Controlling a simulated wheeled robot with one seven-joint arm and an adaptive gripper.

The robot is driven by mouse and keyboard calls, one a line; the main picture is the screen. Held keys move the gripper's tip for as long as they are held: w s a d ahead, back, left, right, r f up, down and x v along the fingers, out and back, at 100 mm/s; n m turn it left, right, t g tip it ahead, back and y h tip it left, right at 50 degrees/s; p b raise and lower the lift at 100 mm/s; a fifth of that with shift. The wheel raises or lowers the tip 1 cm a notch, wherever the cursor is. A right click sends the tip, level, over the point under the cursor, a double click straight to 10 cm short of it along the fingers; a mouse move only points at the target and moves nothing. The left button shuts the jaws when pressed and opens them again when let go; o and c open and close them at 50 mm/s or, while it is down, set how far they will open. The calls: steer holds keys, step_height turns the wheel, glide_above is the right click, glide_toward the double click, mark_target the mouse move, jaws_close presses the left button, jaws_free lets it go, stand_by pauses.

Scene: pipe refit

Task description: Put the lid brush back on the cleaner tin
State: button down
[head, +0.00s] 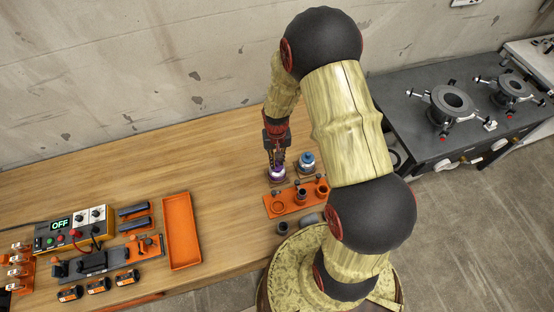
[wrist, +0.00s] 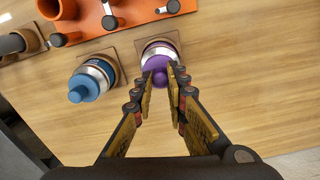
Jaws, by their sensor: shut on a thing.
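A tin with a purple label (wrist: 158,43) stands on a small brown pad, upright, in the wrist view. Its purple lid brush (wrist: 157,64) has a round knob on top. My gripper (wrist: 162,77) is shut on that knob, with one finger on each side. In the head view my gripper (head: 276,163) points down over the purple tin (head: 277,175). The lid is at the tin's mouth; I cannot tell if it is fully seated. The brush under the lid is hidden. A second tin with a blue lid (wrist: 88,82) stands beside it on its own pad.
An orange rack (head: 290,204) with pipe fittings is close to the tins on the wooden bench (head: 150,165). An empty orange tray (head: 181,230) and a control box reading OFF (head: 75,230) are farther left. The bench between tray and tins is clear.

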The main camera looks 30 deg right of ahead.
steer(key=shift+f, duration=0.3)
stand_by(0.5)
steer(key=c, duration=1.7)
jaws_free()
steer(key=shift+o, duration=0.8)
steer(key=shift+r, duration=0.15)
steer(key=shift+r+p, duration=2.35)
steer(key=shift+r, duration=1.35)
